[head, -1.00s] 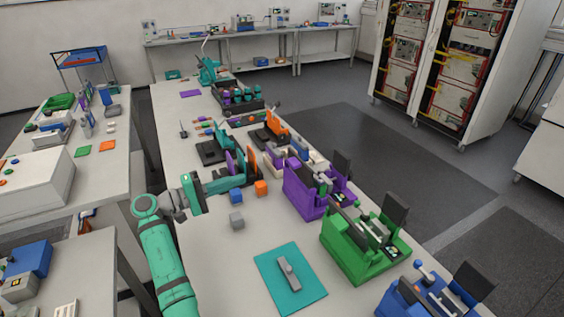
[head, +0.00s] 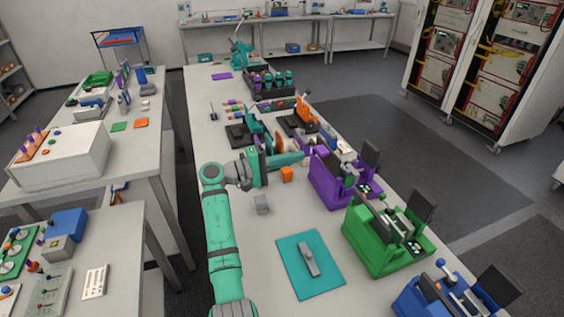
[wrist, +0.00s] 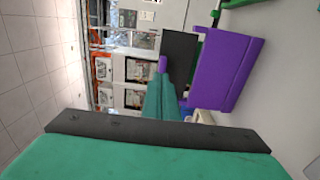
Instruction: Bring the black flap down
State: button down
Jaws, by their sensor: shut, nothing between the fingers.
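A black flap (head: 370,154) stands upright at the back of the purple fixture (head: 328,188). In the wrist view the flap (wrist: 180,58) shows as a dark plate beside the large purple wall (wrist: 225,70). Two more upright black flaps stand on the green fixture (head: 421,206) and the blue fixture (head: 499,286). My gripper (head: 301,156) is shut and empty, just left of the purple fixture and pointing toward it. In the wrist view its green fingers (wrist: 160,98) reach toward the flap; whether they touch anything cannot be told.
A teal mat (head: 292,281) with a grey part (head: 309,260) lies nearer. Black stands with orange and teal parts (head: 300,122) are just behind my gripper.

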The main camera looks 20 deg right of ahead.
aim_at(318, 152)
jog(key=shift+s+d, duration=0.15)
jog(key=shift+d, duration=1.05)
jog(key=shift+s+d, duration=0.1)
jog(key=shift+d, duration=1.05)
jog(key=shift+a, duration=0.1)
